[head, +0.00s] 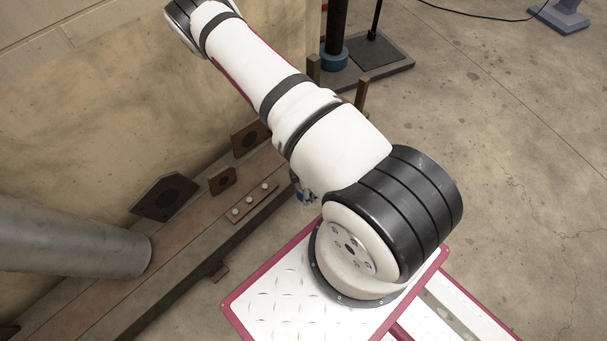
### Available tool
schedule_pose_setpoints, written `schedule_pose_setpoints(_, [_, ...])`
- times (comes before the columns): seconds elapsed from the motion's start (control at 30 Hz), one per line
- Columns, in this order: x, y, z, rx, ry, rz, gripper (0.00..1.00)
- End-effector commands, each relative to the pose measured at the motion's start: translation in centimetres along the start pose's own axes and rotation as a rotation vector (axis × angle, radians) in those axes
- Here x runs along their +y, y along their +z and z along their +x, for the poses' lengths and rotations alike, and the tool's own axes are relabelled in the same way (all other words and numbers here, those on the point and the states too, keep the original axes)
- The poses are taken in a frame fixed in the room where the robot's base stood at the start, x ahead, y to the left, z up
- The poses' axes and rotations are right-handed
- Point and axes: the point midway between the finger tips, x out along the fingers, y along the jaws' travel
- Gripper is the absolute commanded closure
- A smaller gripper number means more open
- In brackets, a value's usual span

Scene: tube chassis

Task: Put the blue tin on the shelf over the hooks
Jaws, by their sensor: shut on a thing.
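My arm crosses the middle of the head view and covers much of it. My gripper is not clearly seen. A small dark and bluish part (303,190) shows below the arm's edge, mostly hidden; I cannot tell whether it is gripper or tin. No blue tin can be made out for certain. A small board with three pale knobs (249,200), possibly the hooks, is at the brown ledge (95,290) along the wall. I cannot tell which surface is the shelf over the hooks.
A thick grey tube (70,240) juts in from the left. Dark square plates (165,197) stand along the ledge. A dark post with a blue ring (335,57) stands on a dark base at the top. Concrete floor (520,170) is open on the right.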

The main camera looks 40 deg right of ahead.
Motion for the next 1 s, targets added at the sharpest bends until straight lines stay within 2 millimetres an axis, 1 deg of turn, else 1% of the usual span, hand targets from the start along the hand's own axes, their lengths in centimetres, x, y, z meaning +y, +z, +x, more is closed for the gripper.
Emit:
schedule_pose_setpoints(0.03, [-0.6,-0.1,-0.1,-0.001,-0.002,-0.001,0.84])
schedule_pose_setpoints(0.1, [-1.0,-0.1,-0.1,-0.001,-0.001,-0.001,0.84])
schedule_pose_setpoints(0.23, [-1.2,-0.2,-0.1,-0.001,0.001,-0.001,0.84])
schedule_pose_setpoints(0.33, [-1.1,-0.3,-0.2,0.000,0.002,0.004,0.84])
schedule_pose_setpoints(0.47, [0.1,-0.7,-1.1,0.002,0.006,0.037,0.84])
schedule_pose_setpoints(0.57, [1.8,-1.3,-2.4,0.006,0.009,0.089,0.84])
schedule_pose_setpoints(0.67, [3.8,-2.0,-4.3,0.006,0.010,0.163,0.84])
schedule_pose_setpoints(0.77, [5.7,-3.0,-6.7,0.006,0.010,0.248,0.84])
schedule_pose_setpoints(0.87, [7.5,-4.1,-9.6,0.006,0.010,0.344,0.84])
schedule_pose_setpoints(0.97, [9.0,-5.4,-12.8,0.007,0.010,0.449,0.84])
schedule_pose_setpoints(1.0, [9.5,-5.9,-14.2,0.007,0.010,0.490,0.84])
